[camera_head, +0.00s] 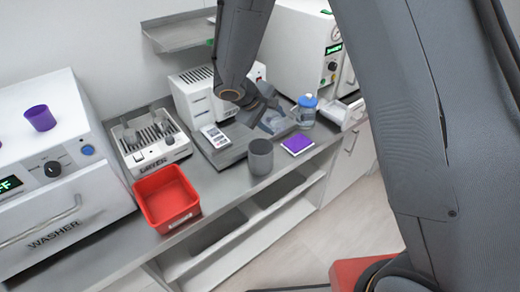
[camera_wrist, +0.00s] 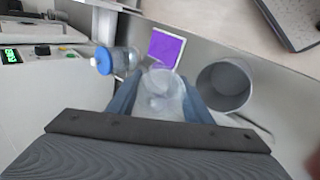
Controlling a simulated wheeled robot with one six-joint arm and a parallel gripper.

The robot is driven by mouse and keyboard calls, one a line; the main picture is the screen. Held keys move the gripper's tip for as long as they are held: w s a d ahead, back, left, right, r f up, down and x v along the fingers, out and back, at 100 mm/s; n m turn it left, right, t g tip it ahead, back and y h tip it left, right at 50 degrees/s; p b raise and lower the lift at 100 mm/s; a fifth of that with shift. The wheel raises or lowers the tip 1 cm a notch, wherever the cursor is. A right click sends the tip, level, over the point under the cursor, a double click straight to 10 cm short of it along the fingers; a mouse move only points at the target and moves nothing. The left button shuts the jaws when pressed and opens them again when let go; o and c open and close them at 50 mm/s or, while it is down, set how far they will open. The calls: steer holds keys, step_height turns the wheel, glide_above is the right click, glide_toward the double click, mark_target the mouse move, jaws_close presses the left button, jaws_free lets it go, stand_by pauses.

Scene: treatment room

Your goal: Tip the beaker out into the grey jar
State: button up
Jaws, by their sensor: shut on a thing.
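The grey jar (camera_head: 260,157) stands upright on the counter near its front edge. In the wrist view the jar (camera_wrist: 224,84) is open-topped, to the right of my gripper, and looks empty inside. My gripper (camera_head: 270,112) is shut on a clear beaker (camera_head: 275,122), held behind and a little right of the jar in the head view. The wrist view shows the beaker (camera_wrist: 160,92) between the two fingers of my gripper (camera_wrist: 158,100). Its contents cannot be made out. The beaker is apart from the jar.
A blue-capped bottle (camera_head: 304,111) and a purple pad (camera_head: 297,144) are close to the beaker. A red bin (camera_head: 166,198), a white rack unit (camera_head: 151,138) and a washer (camera_head: 52,170) with a purple cup (camera_head: 40,118) on top stand to the left.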

steer(key=shift+a+f+t+h+b, duration=0.15)
steer(key=shift+t+h+b, duration=0.25)
steer(key=shift+b, duration=0.6)
steer(key=b, duration=0.1)
steer(key=t+h+b, duration=0.1)
steer(key=shift+s+f+t+b, duration=0.15)
steer(key=shift+t+b, duration=0.15)
steer(key=shift+b, duration=0.1)
steer(key=shift+r+h, duration=0.2)
steer(key=shift+h, duration=0.1)
steer(key=shift+a+r+t+h+b, duration=0.15)
steer(key=shift+t+h+b, duration=0.15)
steer(key=shift+t+b, duration=0.25)
steer(key=shift+s+f+t+h+b, duration=0.1)
steer(key=shift+f+t+h+b, duration=0.35)
steer(key=shift+t+h+b, duration=0.4)
steer(key=shift+s+a+r+m+t+h+b, duration=0.25)
steer(key=shift+s+a+m+t+h+b, duration=0.1)
steer(key=shift+b, duration=0.1)
steer(key=shift+w+r+t+h+b, duration=0.2)
steer(key=shift+w+t+h+b, duration=0.15)
steer(key=shift+b, duration=0.65)
